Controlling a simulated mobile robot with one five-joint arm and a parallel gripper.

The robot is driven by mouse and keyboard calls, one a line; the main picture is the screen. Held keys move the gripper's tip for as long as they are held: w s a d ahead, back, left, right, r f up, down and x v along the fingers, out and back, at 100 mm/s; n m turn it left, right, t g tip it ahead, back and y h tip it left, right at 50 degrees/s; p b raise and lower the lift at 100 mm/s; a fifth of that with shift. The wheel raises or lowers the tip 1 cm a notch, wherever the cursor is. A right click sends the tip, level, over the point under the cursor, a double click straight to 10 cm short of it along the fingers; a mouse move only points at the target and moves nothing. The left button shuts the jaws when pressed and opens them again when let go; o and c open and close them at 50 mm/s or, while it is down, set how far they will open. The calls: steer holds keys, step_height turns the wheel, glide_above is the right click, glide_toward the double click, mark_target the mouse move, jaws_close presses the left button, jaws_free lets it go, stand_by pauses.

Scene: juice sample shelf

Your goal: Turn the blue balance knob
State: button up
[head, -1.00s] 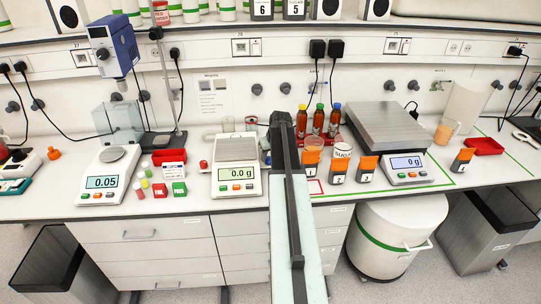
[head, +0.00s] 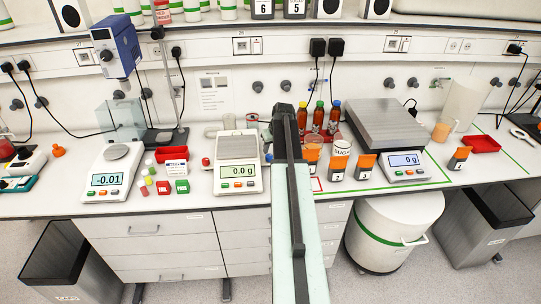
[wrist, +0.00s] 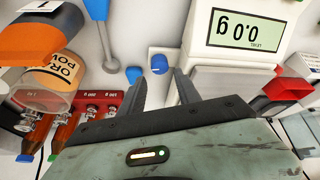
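The blue knob (wrist: 159,64) shows in the wrist view beside the balance with the 0.0 g display (wrist: 240,30). It lies just beyond and between my gripper's two fingertips (wrist: 160,76). The fingers are apart with nothing held between them; contact with the knob cannot be told. In the head view the same balance (head: 238,181) stands on the bench, left of my arm. My gripper (head: 284,113) there points away over the bench, its fingers hidden. I cannot make out the knob clearly in the head view.
Amber bottles (head: 318,120) and orange-labelled jars (head: 338,163) stand right of my arm. A second blue tip (wrist: 133,74) is near the left finger in the wrist view. A balance reading -0.01 (head: 107,180) is at left, a large scale (head: 403,165) at right.

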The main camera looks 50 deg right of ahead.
mark_target(269, 156)
steer(key=b+x, duration=0.4)
steer(key=x, duration=0.2)
steer(key=shift+f+b, duration=0.2)
steer(key=shift+b, duration=0.2)
steer(key=shift+r, duration=0.1)
jaws_close()
